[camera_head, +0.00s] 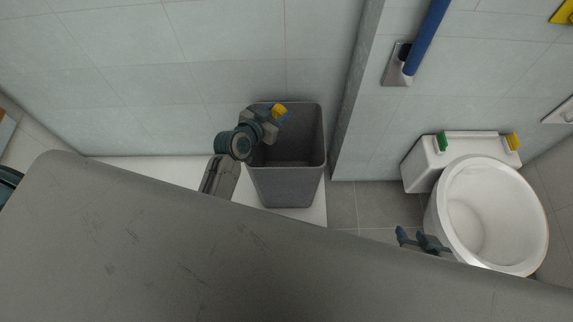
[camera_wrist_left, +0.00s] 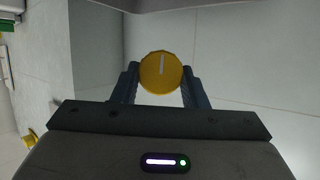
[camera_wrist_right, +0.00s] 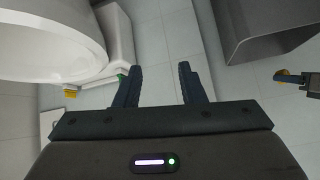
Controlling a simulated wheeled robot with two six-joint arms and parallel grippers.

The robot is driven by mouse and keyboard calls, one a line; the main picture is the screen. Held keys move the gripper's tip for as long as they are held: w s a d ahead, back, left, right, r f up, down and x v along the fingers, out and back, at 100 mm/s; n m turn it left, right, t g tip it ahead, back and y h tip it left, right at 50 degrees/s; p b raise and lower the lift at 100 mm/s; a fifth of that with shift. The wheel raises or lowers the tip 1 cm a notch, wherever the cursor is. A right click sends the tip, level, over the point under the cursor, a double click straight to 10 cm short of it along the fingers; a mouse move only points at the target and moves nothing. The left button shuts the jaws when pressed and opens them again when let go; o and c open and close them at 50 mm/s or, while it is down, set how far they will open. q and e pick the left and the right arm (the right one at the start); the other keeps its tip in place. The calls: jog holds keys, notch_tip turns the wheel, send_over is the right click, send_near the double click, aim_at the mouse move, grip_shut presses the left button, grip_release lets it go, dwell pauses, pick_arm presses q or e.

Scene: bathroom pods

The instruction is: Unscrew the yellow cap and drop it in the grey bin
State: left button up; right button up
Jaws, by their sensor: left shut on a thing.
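The yellow cap (camera_wrist_left: 161,73) is between the fingers of my left gripper (camera_wrist_left: 160,88), which is shut on it. In the head view the cap (camera_head: 279,110) shows at the tip of my left gripper (camera_head: 273,118), above the opening of the grey bin (camera_head: 286,187). The bin is open at the top and stands on a white floor strip by the wall. My right gripper (camera_head: 421,240) is low, beside the toilet; in its own wrist view its fingers (camera_wrist_right: 156,86) are apart with nothing between them.
A white toilet (camera_head: 535,205) stands at the right, with green (camera_head: 442,142) and yellow (camera_head: 514,142) pieces on its tank. A wall edge (camera_head: 352,100) separates bin and toilet. A blue bar (camera_head: 427,36) is mounted on the wall. Grey floor (camera_head: 372,205) lies between.

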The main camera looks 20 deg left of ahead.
pick_arm(q)
jog(key=shift+f, duration=0.55)
jog(key=shift+s+f+b, duration=0.2)
jog(key=shift+f+b, duration=0.45)
jog(key=shift+b, duration=0.3)
pick_arm(e)
jog(key=w+r+t, duration=0.4)
jog(key=w+t, duration=0.1)
jog(key=shift+w+d+r, duration=0.15)
jog(key=shift+d+r, duration=0.05)
jog(key=shift+r, duration=0.1)
pick_arm(q)
jog(key=o, duration=0.8)
jog(key=shift+p+v, duration=0.75)
jog(key=shift+v, duration=4.7)
pick_arm(e)
jog(key=s+f+g, duration=0.4)
jog(key=s, duration=0.1)
